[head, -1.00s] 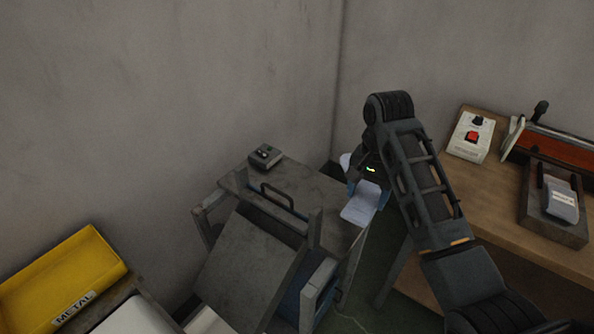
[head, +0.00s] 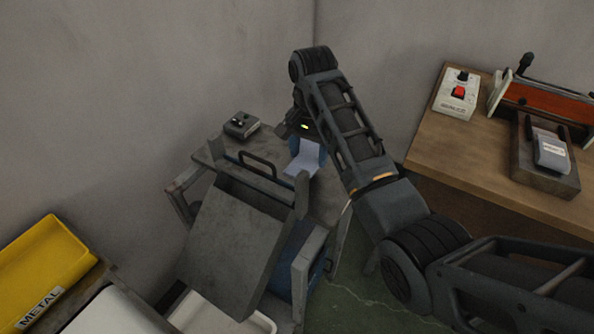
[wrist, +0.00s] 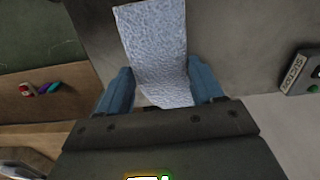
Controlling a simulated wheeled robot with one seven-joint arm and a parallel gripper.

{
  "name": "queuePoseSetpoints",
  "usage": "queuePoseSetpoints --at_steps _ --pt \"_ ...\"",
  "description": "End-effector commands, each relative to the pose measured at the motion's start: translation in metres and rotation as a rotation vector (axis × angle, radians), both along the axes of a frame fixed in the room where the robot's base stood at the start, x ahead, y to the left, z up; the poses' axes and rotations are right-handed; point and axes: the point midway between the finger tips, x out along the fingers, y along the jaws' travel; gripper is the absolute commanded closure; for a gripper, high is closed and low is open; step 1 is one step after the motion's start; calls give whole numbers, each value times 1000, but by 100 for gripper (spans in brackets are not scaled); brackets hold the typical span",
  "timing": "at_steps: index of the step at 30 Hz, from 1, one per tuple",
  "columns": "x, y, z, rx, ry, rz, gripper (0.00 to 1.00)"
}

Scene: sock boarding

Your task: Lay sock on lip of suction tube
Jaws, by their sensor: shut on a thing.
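The sock (head: 303,160) is a pale, bluish-white textured strip held by my gripper (head: 309,148) over the right part of the grey bench (head: 325,190). In the wrist view the sock (wrist: 155,40) stretches out from between the two blue fingers of my gripper (wrist: 162,88), which is shut on it. The sock's free end hangs out ahead of the fingers. I cannot tell from these views whether it touches the bench. I cannot make out the suction tube or its lip; my arm hides part of that area.
A small suction control box (head: 241,124) sits at the bench's back corner and also shows in the wrist view (wrist: 300,72). A tilted grey panel (head: 230,235) with a handle stands in front. A wooden table (head: 450,150) with a sealer is right. A yellow metal bin (head: 45,265) is left.

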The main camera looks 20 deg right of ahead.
Motion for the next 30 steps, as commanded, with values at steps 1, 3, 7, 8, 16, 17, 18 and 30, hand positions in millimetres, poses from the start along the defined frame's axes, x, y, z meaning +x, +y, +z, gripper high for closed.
queuePoseSetpoints --at_steps 1,3,7,8,16,17,18,30 --pt "5 8 -2 0 2 4 62" --pt "12 14 -8 -1 1 2 62" --pt "17 22 -14 -1 1 1 62" --pt "18 22 -15 -1 1 1 62" --pt "17 22 -48 -1 2 0 62" --pt "17 22 -51 -1 2 0 62" --pt "18 22 -53 -1 -1 0 62" --pt "17 22 -59 -1 -1 0 62"
